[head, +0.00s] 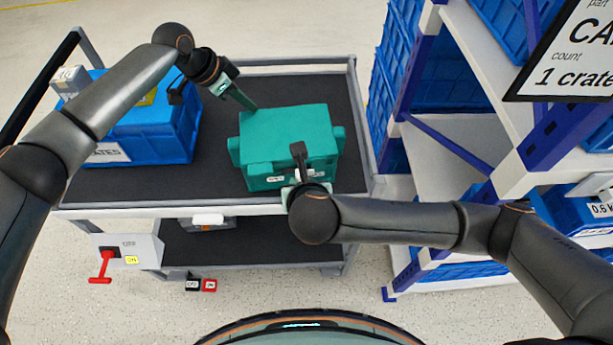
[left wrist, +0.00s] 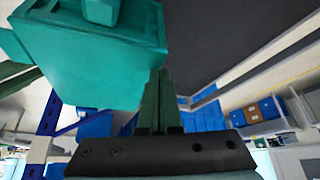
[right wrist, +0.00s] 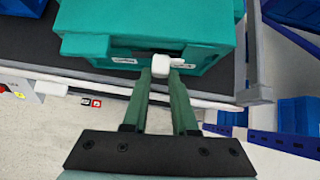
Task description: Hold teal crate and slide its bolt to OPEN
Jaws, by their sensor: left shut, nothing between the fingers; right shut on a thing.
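The teal crate (head: 288,130) stands on the cart's dark top. Its front face has a slot with a white bolt knob (right wrist: 160,66) and small labels, too small to read. My right gripper (right wrist: 160,74) is shut on the bolt knob at the crate's front; in the head view the wrist hides most of this. My left gripper (head: 254,107) is shut and empty, with its fingertips against or very near the crate's far left top edge. In the left wrist view its closed fingers (left wrist: 160,75) are beside the crate wall (left wrist: 95,65); contact is unclear.
A blue crate (head: 150,130) stands left of the teal crate on the cart (head: 210,180). A panel with a red lever (head: 106,262) hangs at the cart's front left. Shelving (head: 465,130) with blue bins stands at the right. The cart top between the crates is clear.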

